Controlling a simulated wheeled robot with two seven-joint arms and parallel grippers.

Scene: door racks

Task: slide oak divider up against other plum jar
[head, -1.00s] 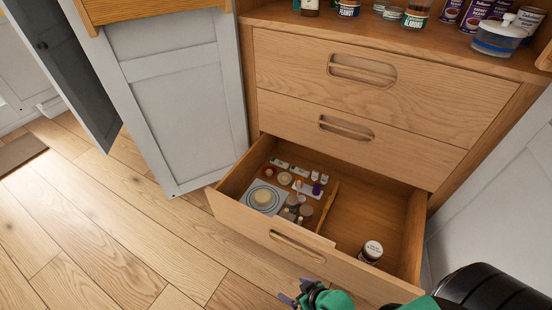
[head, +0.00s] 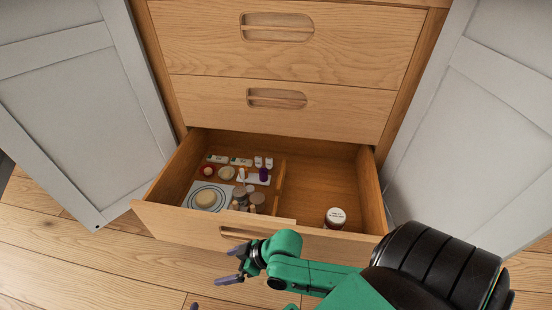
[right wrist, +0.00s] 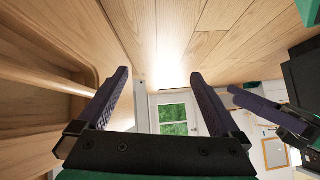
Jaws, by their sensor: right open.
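The oak divider (head: 280,183) stands upright in the open bottom drawer, running front to back between the full left part and the right part. A jar with a white, lettered lid and dark red body (head: 336,218) stands alone near the front of the right part, apart from the divider. Its label is too small to read. A small purple item (head: 264,174) stands left of the divider. My right gripper (head: 232,264) is open and empty, outside and in front of the drawer. Part of my left gripper (right wrist: 275,113) shows in the right wrist view; its opening is unclear.
The drawer front (head: 185,223) lies between my right gripper and the contents. Small jars, cups and a round dish (head: 205,198) crowd the left part. Bare floor (head: 330,166) separates divider and jar. White doors (head: 80,110) stand open either side.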

